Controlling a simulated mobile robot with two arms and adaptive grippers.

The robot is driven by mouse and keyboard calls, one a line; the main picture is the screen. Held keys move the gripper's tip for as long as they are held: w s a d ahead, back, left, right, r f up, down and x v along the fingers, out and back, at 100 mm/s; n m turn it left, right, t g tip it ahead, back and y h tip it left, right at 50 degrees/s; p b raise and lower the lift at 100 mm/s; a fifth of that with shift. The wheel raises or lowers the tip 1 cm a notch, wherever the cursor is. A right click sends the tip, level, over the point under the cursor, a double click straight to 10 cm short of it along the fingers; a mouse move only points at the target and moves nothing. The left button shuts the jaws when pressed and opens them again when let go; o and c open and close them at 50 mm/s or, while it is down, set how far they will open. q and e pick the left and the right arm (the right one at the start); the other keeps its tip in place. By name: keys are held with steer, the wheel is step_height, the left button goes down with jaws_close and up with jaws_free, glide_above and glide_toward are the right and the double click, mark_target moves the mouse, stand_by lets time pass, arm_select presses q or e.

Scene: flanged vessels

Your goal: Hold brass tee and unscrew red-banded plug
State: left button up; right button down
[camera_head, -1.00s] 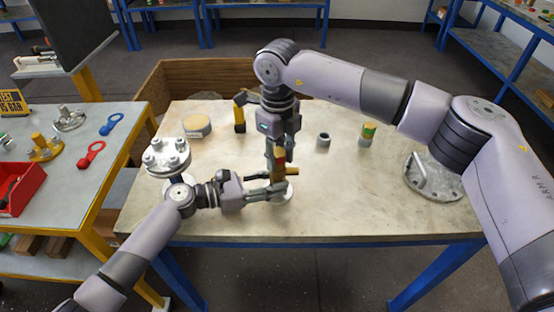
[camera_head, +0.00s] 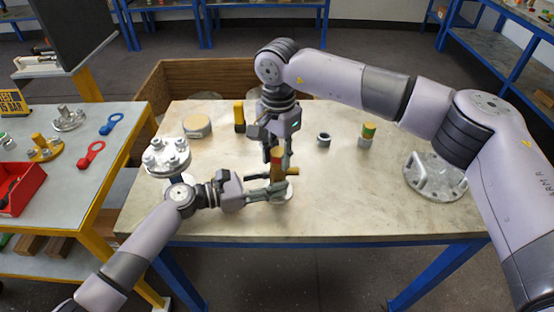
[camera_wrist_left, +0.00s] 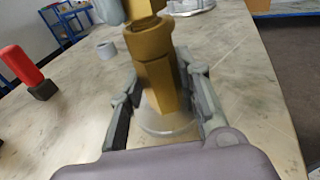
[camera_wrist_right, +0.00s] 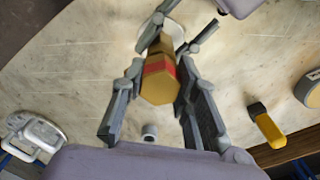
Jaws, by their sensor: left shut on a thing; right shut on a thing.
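The brass tee (camera_wrist_left: 165,85) stands upright on a pale round base (camera_wrist_left: 165,122) near the table's front. My left gripper (camera_head: 277,191) comes in from the left and is shut on the tee's lower body. The plug (camera_wrist_right: 158,86) is a brass piece with a red band, at the top of the tee. My right gripper (camera_head: 277,153) points down from above and is shut on the plug, with a finger on each side in the right wrist view. In the head view the fingers hide much of the plug. I cannot tell how far the thread is engaged.
A bolted flanged vessel (camera_head: 167,157) stands left of the tee, near my left arm.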

mark_target(278, 152)
steer(key=shift+r, duration=0.15)
steer(key=shift+r, duration=1)
steer(key=shift+r, duration=0.1)
steer(key=shift+r, duration=1.9)
arm_select(q)
steer(key=o, duration=1.1)
steer(key=v, duration=1.2)
